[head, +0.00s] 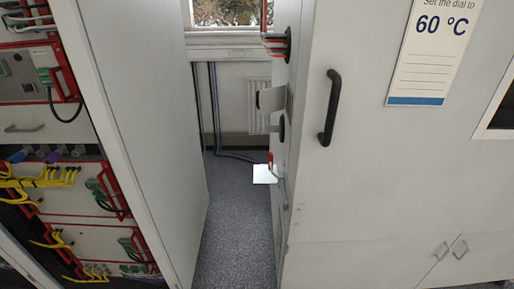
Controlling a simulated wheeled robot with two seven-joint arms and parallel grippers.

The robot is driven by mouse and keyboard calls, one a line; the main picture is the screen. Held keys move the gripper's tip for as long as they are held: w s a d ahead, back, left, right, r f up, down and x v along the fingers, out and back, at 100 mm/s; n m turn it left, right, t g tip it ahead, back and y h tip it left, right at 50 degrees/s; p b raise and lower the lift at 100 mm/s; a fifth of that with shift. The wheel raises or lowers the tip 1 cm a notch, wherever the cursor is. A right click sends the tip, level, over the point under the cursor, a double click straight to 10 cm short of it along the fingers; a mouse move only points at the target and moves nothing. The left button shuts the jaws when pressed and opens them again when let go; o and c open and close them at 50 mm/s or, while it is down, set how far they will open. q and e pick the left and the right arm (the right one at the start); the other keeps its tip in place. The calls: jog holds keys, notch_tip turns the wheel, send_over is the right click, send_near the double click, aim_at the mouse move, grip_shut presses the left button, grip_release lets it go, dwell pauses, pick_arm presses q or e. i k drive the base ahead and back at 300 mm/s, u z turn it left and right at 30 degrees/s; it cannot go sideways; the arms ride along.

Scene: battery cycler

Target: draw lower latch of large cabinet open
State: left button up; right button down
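The large cabinet (365,190) is a pale grey box that fills the right side of the head view. A black vertical handle (329,108) is on its upper door. Neither of my grippers is in view.
A sign reading 60 °C (432,50) is on the cabinet's upper door. A tall grey panel (150,110) and a rack with red frames and yellow cables (50,190) stand at left. A narrow strip of speckled floor (235,235) lies between panel and cabinet.

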aim_at(271, 155)
jog(key=z, duration=0.4)
jog(key=i, duration=0.85)
jog(key=z, duration=0.65)
